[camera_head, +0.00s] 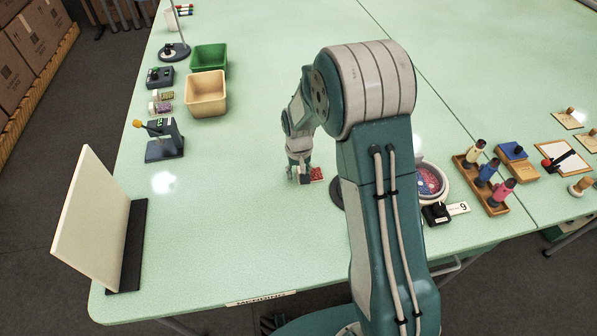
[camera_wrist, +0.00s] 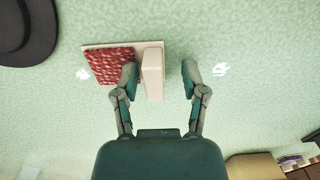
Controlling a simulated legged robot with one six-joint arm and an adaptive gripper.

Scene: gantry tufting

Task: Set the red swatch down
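The red swatch (camera_wrist: 106,65) is a patterned red square on a pale board with a raised cream grip block (camera_wrist: 153,75). It appears to lie flat on the green table. In the head view the red swatch (camera_head: 317,174) shows just right of my gripper (camera_head: 299,176). In the wrist view my gripper (camera_wrist: 160,72) has its fingers apart, with the cream block between them. The left finger is close to the block and overlaps the swatch's edge; whether it touches is unclear. A clear gap separates the right finger from the block.
A dark round base (camera_wrist: 25,28) is near the swatch. A tan bin (camera_head: 206,95) and green bin (camera_head: 209,57) stand at the back left. A white panel (camera_head: 92,220) stands front left. A bottle rack (camera_head: 484,187) is at right. The table around my gripper is mostly clear.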

